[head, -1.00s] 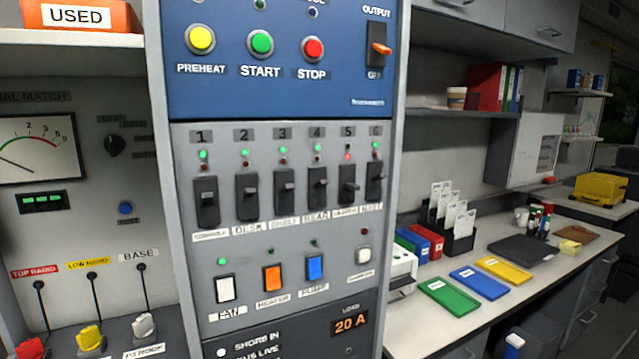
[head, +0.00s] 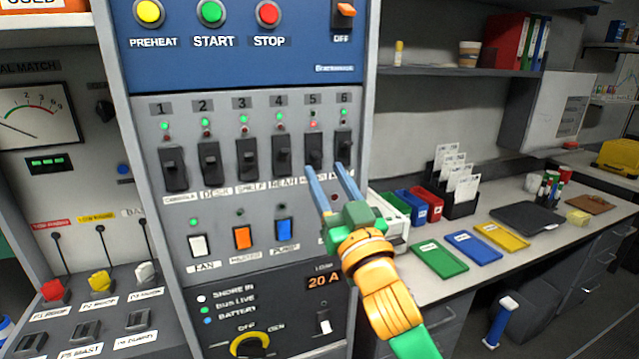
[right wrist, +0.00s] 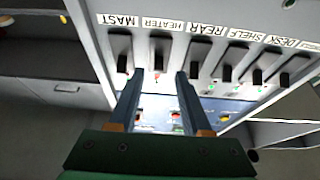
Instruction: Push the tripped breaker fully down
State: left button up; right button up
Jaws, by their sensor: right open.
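The breaker panel has a row of black breakers numbered 1 to 6. Breaker 5 (head: 314,150) shows a red light above it, while the others show green. In the right wrist view, the picture is upside down and this breaker, labelled HEATER (right wrist: 160,50), lies beyond the gap between my fingers. My right gripper (head: 325,168) is open and empty, with its two blue fingers pointing at the lower part of breakers 5 and 6. It also shows in the right wrist view (right wrist: 160,78). Whether the fingertips touch the panel is unclear. My left gripper is out of view.
Breaker 6 (head: 344,146) and breaker 4 (head: 281,155) stand close on either side. Below are white, orange and blue switches (head: 242,238) and a 20 A display (head: 324,281). A counter (head: 400,285) with coloured trays lies to the right.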

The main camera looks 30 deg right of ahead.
aim_at(319, 157)
jog(key=x, duration=0.1)
jog(key=p+x, duration=0.1)
jog(key=x, duration=0.1)
jog(key=shift+w+d+r, duration=0.1)
jog(key=shift+d+r, duration=0.05)
jog(key=shift+r, duration=0.3)
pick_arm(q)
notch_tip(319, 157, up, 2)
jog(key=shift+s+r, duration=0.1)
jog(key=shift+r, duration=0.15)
pick_arm(e)
jog(key=shift+w, duration=0.1)
